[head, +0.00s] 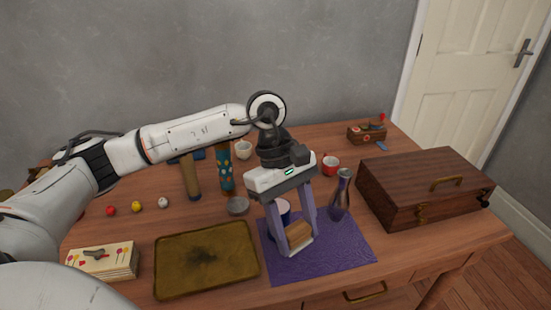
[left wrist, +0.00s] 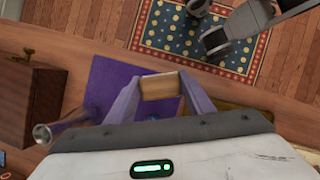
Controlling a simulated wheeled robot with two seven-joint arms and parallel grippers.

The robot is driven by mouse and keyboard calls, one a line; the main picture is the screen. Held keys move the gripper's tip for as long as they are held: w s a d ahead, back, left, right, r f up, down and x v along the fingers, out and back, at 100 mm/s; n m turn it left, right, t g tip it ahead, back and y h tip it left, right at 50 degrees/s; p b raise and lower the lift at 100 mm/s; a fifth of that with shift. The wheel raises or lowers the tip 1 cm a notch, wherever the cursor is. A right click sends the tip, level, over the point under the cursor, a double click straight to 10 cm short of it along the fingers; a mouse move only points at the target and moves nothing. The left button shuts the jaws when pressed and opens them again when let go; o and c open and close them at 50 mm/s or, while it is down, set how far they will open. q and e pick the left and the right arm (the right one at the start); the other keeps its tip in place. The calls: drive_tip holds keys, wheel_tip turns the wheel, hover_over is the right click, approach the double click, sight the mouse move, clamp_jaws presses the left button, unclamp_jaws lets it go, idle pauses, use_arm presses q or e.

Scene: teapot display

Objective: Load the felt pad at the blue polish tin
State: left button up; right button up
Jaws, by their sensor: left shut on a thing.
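My left gripper (head: 298,240) is shut on a wooden block with a pale felt underside, the felt pad (head: 299,236). The block also shows between the fingers in the left wrist view (left wrist: 160,86). The gripper points down over the purple cloth (head: 345,250); whether the pad touches the cloth I cannot tell. A blue round container with a pale top, seemingly the blue polish tin (head: 284,207), stands just behind the fingers and is partly hidden by them. My right gripper is not in view.
A silvery vase (head: 341,196) stands close right of the gripper. A brass-coloured tray (head: 205,258) lies left of the cloth. A wooden chest (head: 420,190) stands at the right, with a red mug (head: 330,166) behind the vase. A grey round lid-like thing (head: 238,206) lies behind the tray.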

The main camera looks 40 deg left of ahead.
use_arm(q)
drive_tip(key=w+a+r+n+t+y+p, duration=0.2)
drive_tip(key=w+a+r+n+t, duration=0.15)
drive_tip(key=n, duration=0.75)
drive_tip(key=w+a+r+n+t+y+p, duration=0.25)
drive_tip(key=a+n, duration=0.25)
drive_tip(key=n, duration=0.6)
drive_tip(key=shift+w+a+f+b, duration=0.1)
drive_tip(key=shift+w+f+b, duration=0.05)
drive_tip(key=shift+f+b, duration=1)
drive_tip(key=shift+w+a+f+b, duration=0.15)
drive_tip(key=shift+f+b, duration=0.55)
drive_tip(key=shift+f, duration=0.9)
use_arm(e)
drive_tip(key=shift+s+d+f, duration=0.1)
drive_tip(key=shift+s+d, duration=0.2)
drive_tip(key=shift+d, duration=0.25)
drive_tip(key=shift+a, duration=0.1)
use_arm(q)
drive_tip(key=shift+s+f+b, duration=0.1)
drive_tip(key=shift+f+b, duration=0.5)
drive_tip(key=shift+b, duration=0.1)
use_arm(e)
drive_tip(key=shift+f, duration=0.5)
